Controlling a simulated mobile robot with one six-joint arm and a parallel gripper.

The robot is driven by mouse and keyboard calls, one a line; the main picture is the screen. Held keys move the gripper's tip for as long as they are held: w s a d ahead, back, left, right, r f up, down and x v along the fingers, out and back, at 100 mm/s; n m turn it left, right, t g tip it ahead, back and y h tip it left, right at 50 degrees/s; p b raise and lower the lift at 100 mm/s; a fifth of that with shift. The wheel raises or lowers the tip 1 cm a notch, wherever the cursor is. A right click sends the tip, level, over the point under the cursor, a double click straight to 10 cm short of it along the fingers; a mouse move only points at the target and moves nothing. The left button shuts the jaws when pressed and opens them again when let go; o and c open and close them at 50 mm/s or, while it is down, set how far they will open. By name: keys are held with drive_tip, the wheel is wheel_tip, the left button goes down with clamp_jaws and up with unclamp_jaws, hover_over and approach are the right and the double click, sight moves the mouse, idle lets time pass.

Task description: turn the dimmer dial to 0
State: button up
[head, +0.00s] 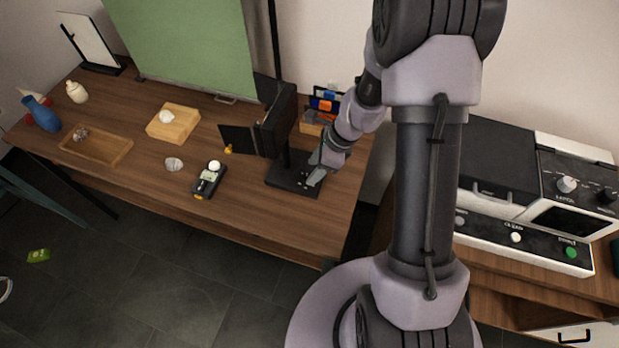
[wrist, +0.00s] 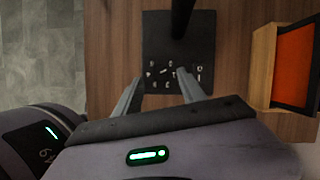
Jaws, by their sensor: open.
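The black base plate (head: 283,180) of a studio lamp stands on the table; it also shows in the wrist view (wrist: 202,30). Small white marks, seemingly the dimmer dial's scale (wrist: 162,72), lie on the plate in the wrist view. The dial's knob and pointer are too dark and small to read. My gripper (wrist: 159,78) is open, its two fingers on either side of the marks, with nothing seen held. In the head view my gripper (head: 316,175) is over the right part of the plate. I cannot tell whether the fingers touch the dial.
The lamp head (head: 279,122) with its open flap rises close left of my gripper. A wooden box with an orange face (wrist: 265,65) stands to the right in the wrist view. A light meter (head: 209,180) and wooden tray (head: 120,150) lie further left. The table front is clear.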

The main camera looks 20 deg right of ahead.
sight(308, 176)
drive_tip(key=b+x, duration=0.1)
drive_tip(key=x, duration=0.2)
drive_tip(key=shift+a+f, duration=0.1)
clamp_jaws()
drive_tip(key=shift+r+n+p, duration=0.3)
drive_tip(key=shift+n+p, duration=0.3)
drive_tip(key=shift+p, duration=0.15)
drive_tip(key=shift+n+g+p, duration=0.6)
drive_tip(key=shift+n+p, duration=0.1)
drive_tip(key=shift+n, duration=0.1)
drive_tip(key=shift+w+f+n+g, duration=0.1)
drive_tip(key=shift+f+n+g, duration=0.1)
drive_tip(key=shift+n, duration=0.35)
drive_tip(key=shift+w+f+n+g, duration=0.1)
drive_tip(key=shift+n+g, duration=0.1)
drive_tip(key=shift+n, duration=0.35)
